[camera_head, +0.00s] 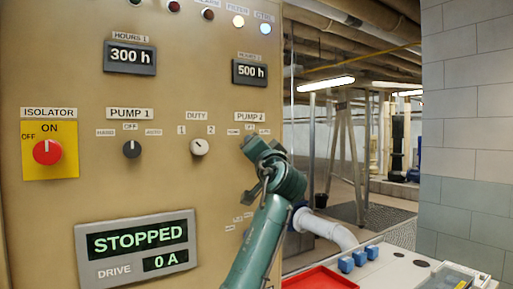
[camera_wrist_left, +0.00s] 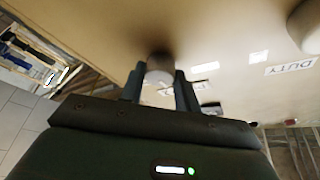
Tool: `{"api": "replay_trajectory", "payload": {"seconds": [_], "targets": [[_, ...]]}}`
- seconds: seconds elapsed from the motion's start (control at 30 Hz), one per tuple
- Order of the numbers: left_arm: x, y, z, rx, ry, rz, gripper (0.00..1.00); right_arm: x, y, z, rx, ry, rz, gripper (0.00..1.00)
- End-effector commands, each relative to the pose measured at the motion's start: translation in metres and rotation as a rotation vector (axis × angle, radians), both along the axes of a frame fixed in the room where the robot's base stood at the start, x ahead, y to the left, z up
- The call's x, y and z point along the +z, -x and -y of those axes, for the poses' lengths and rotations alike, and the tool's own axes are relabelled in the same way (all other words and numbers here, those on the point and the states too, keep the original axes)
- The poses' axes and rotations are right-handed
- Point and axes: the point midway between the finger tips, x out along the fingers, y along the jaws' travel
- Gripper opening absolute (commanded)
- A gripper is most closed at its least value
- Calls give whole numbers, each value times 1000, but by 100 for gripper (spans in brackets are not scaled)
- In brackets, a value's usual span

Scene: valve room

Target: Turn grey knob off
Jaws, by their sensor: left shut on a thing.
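The grey knob (camera_wrist_left: 160,68) shows in the left wrist view, standing out from the beige panel. My left gripper (camera_wrist_left: 158,80) has a finger on each side of it and is shut on it. In the head view my left gripper (camera_head: 252,146) is at the panel just below the PUMP 2 label (camera_head: 250,117) and hides the knob there. The small position labels (camera_head: 250,130) above it are partly covered, so I cannot read the knob's setting. My right gripper is not in view.
To the left on the panel (camera_head: 90,190) are the red isolator knob (camera_head: 47,152), a dark PUMP 1 knob (camera_head: 132,149) and a white DUTY knob (camera_head: 199,146). A display (camera_head: 138,244) reads STOPPED, 0 A. A red tray (camera_head: 322,278) and blue blocks (camera_head: 346,264) are at lower right.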

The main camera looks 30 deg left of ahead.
Motion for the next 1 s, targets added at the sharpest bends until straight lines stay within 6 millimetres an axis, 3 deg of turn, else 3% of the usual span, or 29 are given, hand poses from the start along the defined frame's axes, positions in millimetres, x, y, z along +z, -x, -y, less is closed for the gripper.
{"api": "replay_trajectory", "payload": {"seconds": [0.53, 0.57, 0.6, 0.83, 1.0], "targets": [[-1, 0, 0, 2, -13, -30, 9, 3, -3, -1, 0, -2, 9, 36], [-1, 0, 0, 1, -12, -29, 33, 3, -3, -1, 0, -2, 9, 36], [-1, 0, 0, 1, -12, -29, 36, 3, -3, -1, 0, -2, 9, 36], [-1, 0, 0, 1, -14, -28, 54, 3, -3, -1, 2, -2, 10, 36], [0, 0, 0, 1, -14, -27, 54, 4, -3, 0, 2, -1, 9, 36]]}}
